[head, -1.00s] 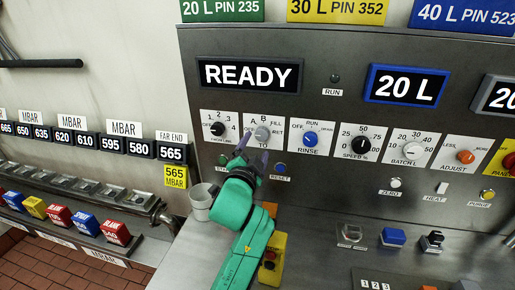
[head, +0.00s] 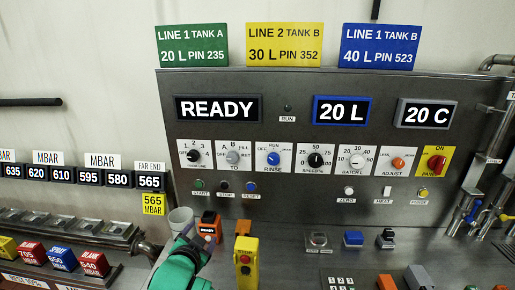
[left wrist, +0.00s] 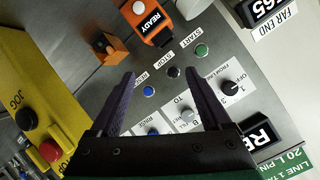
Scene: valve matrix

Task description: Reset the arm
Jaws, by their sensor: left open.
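My left arm is green and comes in at the bottom left of the head view. Its gripper (head: 197,238) is near the console's front, beside a white cup and an orange device. In the left wrist view the two dark fingers (left wrist: 157,85) stand wide apart with nothing between them. Beyond them is the control panel (head: 330,110) with its knobs and the blue RESET button (head: 251,187), which also shows in the left wrist view (left wrist: 149,90). The panel reads READY (head: 218,108), 20 L and 20 C. My right gripper is not in view.
A white cup (head: 181,221) and an orange READY device (head: 208,227) stand close to my left gripper. A yellow pendant (head: 246,262) with a red button stands to their right. Small blocks and a keypad (head: 342,281) lie further right. Pipes and valves (head: 470,205) are at the far right.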

